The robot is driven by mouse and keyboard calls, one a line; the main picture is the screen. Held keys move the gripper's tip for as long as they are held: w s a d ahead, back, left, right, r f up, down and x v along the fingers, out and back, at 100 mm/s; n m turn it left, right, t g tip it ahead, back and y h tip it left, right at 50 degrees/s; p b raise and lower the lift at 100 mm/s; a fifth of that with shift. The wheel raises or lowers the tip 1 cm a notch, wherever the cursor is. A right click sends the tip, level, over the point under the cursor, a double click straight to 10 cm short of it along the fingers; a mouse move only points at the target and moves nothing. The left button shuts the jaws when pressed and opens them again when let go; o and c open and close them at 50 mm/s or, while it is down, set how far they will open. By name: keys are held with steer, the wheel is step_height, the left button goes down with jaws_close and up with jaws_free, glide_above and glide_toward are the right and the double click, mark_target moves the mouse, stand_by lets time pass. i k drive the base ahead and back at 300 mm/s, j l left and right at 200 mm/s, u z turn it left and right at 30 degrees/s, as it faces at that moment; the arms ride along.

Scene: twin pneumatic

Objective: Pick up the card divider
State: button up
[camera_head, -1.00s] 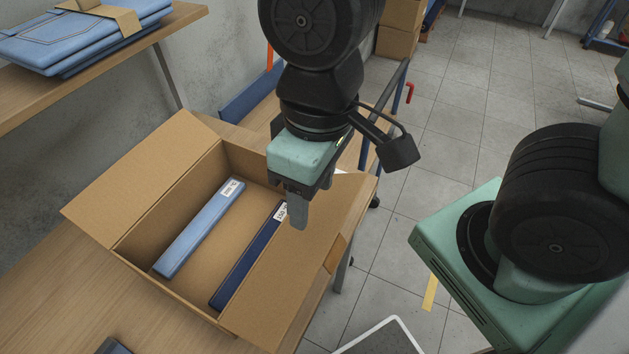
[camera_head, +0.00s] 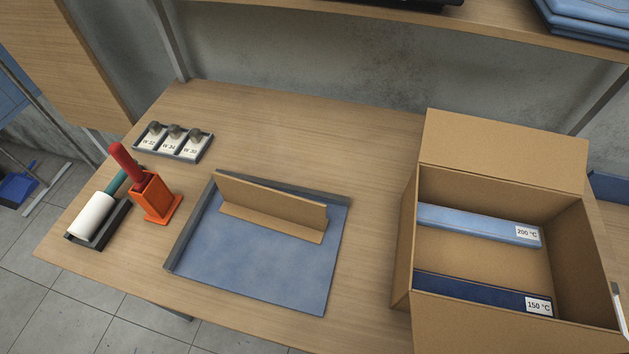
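The card divider (camera_head: 270,207) is a brown, L-shaped folded piece of card. It stands upright on its flange on a blue mat (camera_head: 250,270) with grey raised edges along its left and back sides, in the middle of the table. Nothing touches the divider from above. My gripper is not in the head view now; only a thin sliver of something shows at the right edge, which I cannot identify.
An open cardboard box (camera_head: 402,245) stands to the right, holding a light blue bar (camera_head: 470,223) and a dark blue bar (camera_head: 465,291). An orange holder (camera_head: 157,197), a lint roller (camera_head: 92,217) and a labelled tray (camera_head: 187,155) stand at the left. Bare wood lies behind the mat.

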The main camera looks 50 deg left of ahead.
mark_target(305, 219)
steer(key=j+u, duration=0.1)
steer(key=u, duration=0.3)
steer(key=k+j+u, duration=0.1)
steer(key=u, duration=0.3)
steer(key=j+u, duration=0.15)
steer(key=u, duration=0.25)
steer(key=k+j+u, duration=0.1)
steer(key=u, duration=0.3)
steer(key=l+u, duration=0.2)
steer(key=l, duration=1)
